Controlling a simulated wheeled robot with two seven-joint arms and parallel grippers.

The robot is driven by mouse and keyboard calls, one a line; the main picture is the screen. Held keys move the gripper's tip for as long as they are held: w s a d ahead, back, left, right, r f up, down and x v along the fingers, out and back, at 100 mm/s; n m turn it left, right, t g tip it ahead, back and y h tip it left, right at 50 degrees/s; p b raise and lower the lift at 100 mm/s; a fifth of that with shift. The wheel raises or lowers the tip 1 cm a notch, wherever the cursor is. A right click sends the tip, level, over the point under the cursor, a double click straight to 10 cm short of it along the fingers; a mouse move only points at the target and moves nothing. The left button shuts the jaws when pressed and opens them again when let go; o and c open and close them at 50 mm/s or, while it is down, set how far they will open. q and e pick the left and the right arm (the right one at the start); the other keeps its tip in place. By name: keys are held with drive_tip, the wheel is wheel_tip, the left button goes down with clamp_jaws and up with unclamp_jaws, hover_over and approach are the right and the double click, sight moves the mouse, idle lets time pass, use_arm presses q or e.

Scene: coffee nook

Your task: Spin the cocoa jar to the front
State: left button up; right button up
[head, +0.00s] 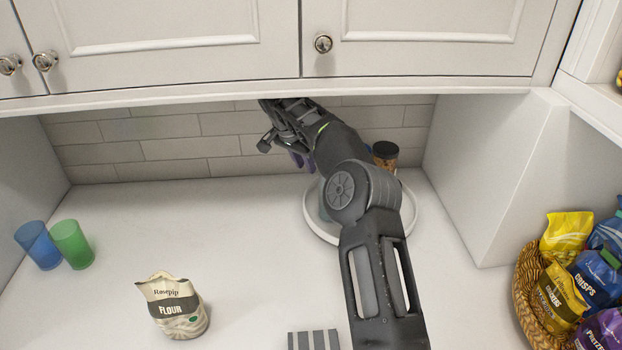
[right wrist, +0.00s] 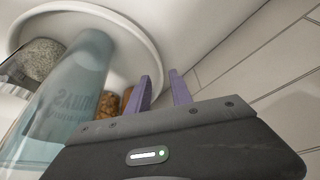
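A white round turntable (head: 318,226) stands on the counter under the cabinet; its white rim also shows in the right wrist view (right wrist: 137,38). A jar with a dark lid and brown contents (head: 385,152) stands at its back right; I cannot tell whether it is the cocoa jar. My right arm hides much of the turntable. My right gripper (head: 300,160) is at the turntable's back left. In the right wrist view its purple fingers (right wrist: 163,90) are apart with nothing between them, beside the rim. My left gripper is out of view.
In the right wrist view a bluish clear container (right wrist: 68,100) stands close by, with brown-filled containers (right wrist: 108,104) behind it. Green (head: 72,244) and blue (head: 38,245) cups and a flour bag (head: 174,305) stand left on the counter. A snack basket (head: 527,290) is at right. Cabinets (head: 180,50) overhang.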

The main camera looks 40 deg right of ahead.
sight(311, 188)
drive_tip(key=p+x, duration=0.2)
drive_tip(key=x, duration=0.5)
drive_tip(key=shift+d+f, duration=0.15)
drive_tip(key=shift+f, duration=0.25)
drive_tip(key=shift+c, duration=0.6)
clamp_jaws()
idle(0.6)
